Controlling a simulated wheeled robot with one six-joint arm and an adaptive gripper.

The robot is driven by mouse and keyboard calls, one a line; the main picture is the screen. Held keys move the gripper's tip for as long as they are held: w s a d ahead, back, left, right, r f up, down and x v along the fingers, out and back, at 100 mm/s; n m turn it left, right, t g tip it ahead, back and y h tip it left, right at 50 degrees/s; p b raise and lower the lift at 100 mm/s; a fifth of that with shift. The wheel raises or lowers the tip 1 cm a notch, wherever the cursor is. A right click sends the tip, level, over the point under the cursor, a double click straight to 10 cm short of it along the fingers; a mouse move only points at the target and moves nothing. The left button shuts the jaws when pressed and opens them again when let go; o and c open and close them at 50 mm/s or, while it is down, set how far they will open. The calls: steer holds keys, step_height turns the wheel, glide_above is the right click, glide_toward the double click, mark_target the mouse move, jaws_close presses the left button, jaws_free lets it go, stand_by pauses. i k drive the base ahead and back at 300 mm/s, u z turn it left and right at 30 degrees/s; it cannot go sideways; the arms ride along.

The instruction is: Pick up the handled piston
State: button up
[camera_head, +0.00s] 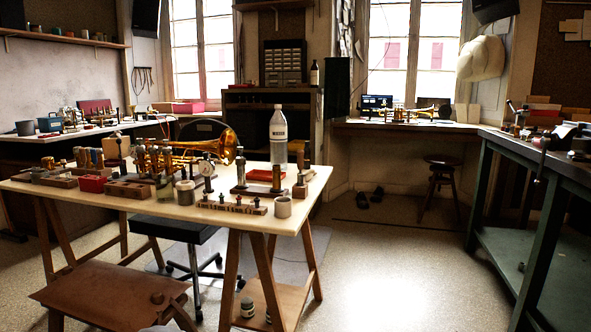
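My gripper is not in view. A trestle table (240,228) stands at the left centre with a brass trumpet (215,147) and many small parts on it. Several upright piston-like cylinders stand near its right side: one (240,168) on a dark stand, one (277,180) beside a red tray (262,175), and one (300,180) on a block at the right edge. More upright cylinders (155,160) stand in front of the trumpet. They are too small and dark for me to tell which is the handled piston.
A white bottle (278,138), a dial gauge (206,168) and a cup (283,208) also stand on the table. A wheeled stool (172,228) and a brown bench (110,292) are by it. A green workbench (545,160) is at right. The floor between is clear.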

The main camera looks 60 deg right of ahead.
mark_target(300, 153)
steer(key=z, duration=0.65)
steer(key=i, duration=0.85)
steer(key=z, duration=0.85)
